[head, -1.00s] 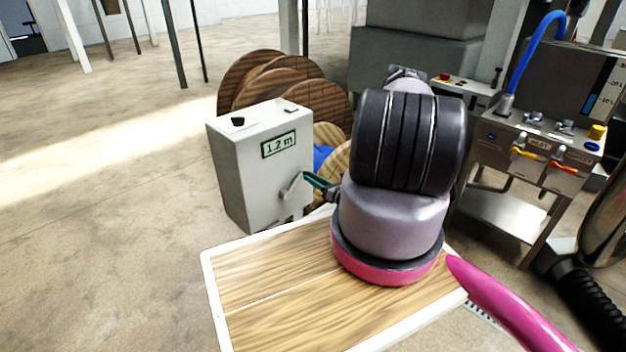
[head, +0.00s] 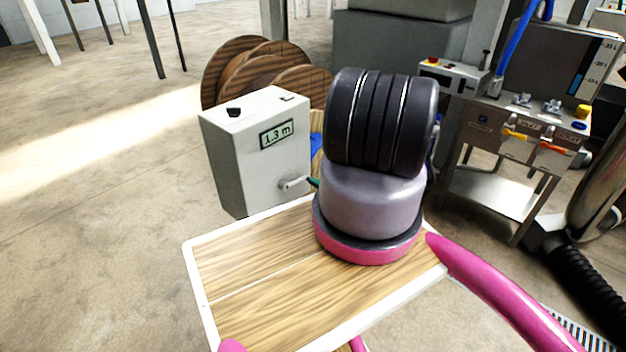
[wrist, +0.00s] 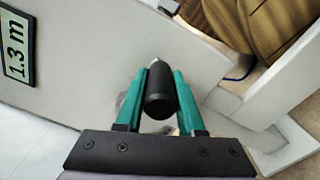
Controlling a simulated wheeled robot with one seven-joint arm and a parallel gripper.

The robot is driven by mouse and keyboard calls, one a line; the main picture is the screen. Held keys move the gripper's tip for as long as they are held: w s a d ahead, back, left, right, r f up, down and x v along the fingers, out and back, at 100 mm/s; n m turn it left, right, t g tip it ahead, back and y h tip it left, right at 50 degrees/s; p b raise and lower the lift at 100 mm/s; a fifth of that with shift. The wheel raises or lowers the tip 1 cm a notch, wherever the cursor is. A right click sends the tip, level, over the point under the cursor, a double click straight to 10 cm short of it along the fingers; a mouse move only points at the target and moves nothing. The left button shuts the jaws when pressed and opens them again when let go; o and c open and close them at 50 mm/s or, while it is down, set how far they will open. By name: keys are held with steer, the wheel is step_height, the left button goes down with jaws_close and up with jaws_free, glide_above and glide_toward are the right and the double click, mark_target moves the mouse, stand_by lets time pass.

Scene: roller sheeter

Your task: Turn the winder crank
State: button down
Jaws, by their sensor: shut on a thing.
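The winder (head: 240,165) is a light grey box with a display (head: 277,134) reading 1.3 m, left of my arm in the head view. Its crank (head: 294,184) is a short metal arm low on the side facing me. In the wrist view a black crank handle (wrist: 159,92) lies between the green fingers of my gripper (wrist: 160,95), which is shut on it. In the head view my arm hides most of the gripper, and only a green bit of finger shows beside the crank. The display also shows in the wrist view (wrist: 16,48).
Wooden spools (head: 262,72) stand behind the winder, with something blue (head: 316,145) beside it. A machine with yellow and orange valve handles (head: 528,140) stands at the right, near a black ribbed hose (head: 590,285). The floor at the left is clear.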

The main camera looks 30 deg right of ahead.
steer(key=s+a+f+m, duration=0.1)
steer(key=a+f+m, duration=0.3)
steer(key=f+m, duration=0.3)
steer(key=shift+s+m, duration=0.25)
steer(key=shift+m, duration=0.05)
steer(key=shift+a, duration=0.15)
stand_by(0.4)
steer(key=c, duration=0.5)
jaws_free()
steer(key=v, duration=1)
steer(key=shift+s, duration=0.4)
